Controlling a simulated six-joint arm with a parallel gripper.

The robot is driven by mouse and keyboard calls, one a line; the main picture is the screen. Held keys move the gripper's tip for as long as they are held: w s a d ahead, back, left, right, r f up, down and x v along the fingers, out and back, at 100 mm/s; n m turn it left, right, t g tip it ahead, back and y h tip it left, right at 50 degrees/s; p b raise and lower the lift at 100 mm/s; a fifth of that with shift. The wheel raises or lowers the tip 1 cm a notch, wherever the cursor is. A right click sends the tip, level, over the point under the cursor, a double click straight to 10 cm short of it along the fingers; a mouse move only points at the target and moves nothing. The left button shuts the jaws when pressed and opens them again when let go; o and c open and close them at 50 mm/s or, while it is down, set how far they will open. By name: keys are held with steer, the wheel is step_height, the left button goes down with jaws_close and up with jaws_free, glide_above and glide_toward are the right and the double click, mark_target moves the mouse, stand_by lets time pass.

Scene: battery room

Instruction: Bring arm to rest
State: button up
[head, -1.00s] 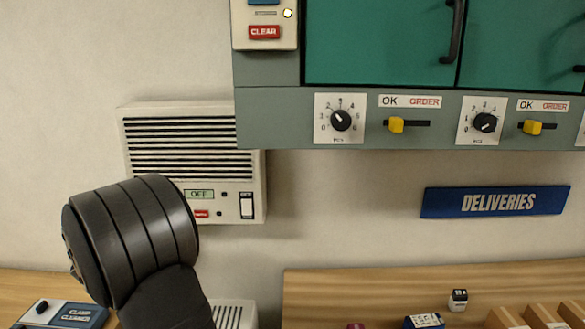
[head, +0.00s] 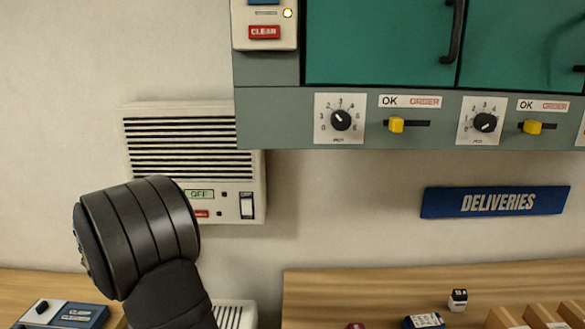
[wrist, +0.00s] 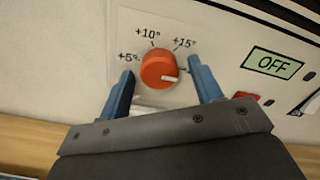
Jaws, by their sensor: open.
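My gripper (wrist: 165,90) shows in the wrist view with its two blue fingers spread apart and nothing between them. In that view an orange-red knob (wrist: 159,68) on a white panel lies beyond and between the fingertips, its pale mark pointing right, past +15. I cannot tell whether the fingers touch it. In the head view my dark arm (head: 145,235) stands in front of the lower left of a white vented wall unit (head: 190,155) and hides the knob and my gripper. The unit's display (head: 199,194) reads OFF.
A grey cabinet (head: 270,125) with green doors, dials and yellow sliders hangs above right. A blue DELIVERIES sign (head: 495,202) is on the wall.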

steer(key=shift+d+r+n, duration=0.1)
steer(key=shift+n, duration=4.4)
